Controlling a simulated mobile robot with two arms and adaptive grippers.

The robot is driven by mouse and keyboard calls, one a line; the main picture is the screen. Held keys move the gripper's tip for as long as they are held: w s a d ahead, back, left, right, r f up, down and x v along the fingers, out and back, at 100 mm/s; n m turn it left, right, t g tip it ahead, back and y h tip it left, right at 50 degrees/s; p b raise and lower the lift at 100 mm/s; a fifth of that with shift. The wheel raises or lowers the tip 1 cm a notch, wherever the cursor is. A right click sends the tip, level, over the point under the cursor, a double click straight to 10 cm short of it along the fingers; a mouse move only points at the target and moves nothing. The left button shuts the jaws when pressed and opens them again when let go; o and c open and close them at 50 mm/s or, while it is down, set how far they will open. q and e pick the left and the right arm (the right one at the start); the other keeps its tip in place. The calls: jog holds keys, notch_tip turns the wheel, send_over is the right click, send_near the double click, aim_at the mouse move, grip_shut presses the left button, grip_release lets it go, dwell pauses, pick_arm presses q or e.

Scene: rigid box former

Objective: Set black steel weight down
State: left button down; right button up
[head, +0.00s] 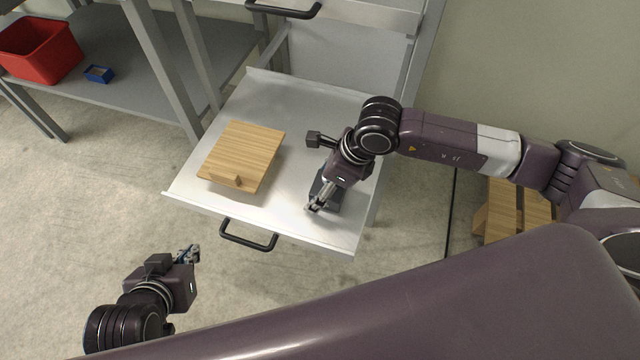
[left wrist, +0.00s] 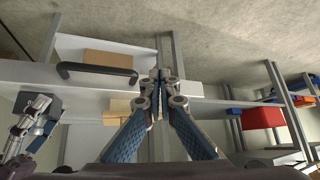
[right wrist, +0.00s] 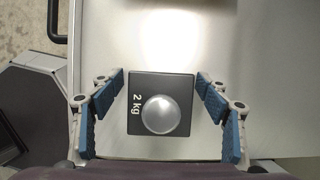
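The black steel weight (right wrist: 145,84), a square block marked 2 kg with a round silver knob, is in the open drawer (head: 290,98), on the right of its floor. It appears to rest on the light metal. In the head view my right gripper (head: 316,207) is over it and hides most of it. In the right wrist view my right gripper (right wrist: 162,100) is open, a blue-padded finger on each side of the weight, with narrow gaps showing. My left gripper (head: 192,253) is empty in front of the drawer; its fingertips (left wrist: 160,74) meet in the left wrist view.
A wooden board (head: 243,153) with a small raised block lies in the drawer, left of the weight. The drawer's black handle (head: 248,237) faces front. A red bin (head: 40,50) and small blue box (head: 99,74) stand on the grey shelf. A wooden pallet (head: 505,207) is at right.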

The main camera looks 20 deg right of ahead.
aim_at(340, 189)
jog(key=p+v, duration=0.1)
jog(key=v, duration=0.4)
jog(key=shift+d+r, duration=0.15)
jog(key=shift+r, duration=0.25)
jog(key=p+v, duration=0.1)
jog(key=v, duration=0.4)
jog(key=shift+s+d+r, duration=0.1)
jog(key=shift+s+r, duration=0.05)
jog(key=shift+r, duration=0.1)
pick_arm(q)
jog(key=s+a+f+g, duration=0.1)
jog(key=s+g, duration=0.1)
jog(key=s, duration=0.2)
jog(key=s+a+f+g+y, duration=0.1)
jog(key=s+a+g, duration=0.1)
jog(key=s, duration=0.3)
jog(key=shift+s+f+p, duration=0.2)
jog(key=shift+f+p, duration=0.1)
pick_arm(e)
jog(key=shift+s+d+r, duration=0.1)
jog(key=shift+d+r, duration=0.05)
jog(key=shift+r, duration=0.15)
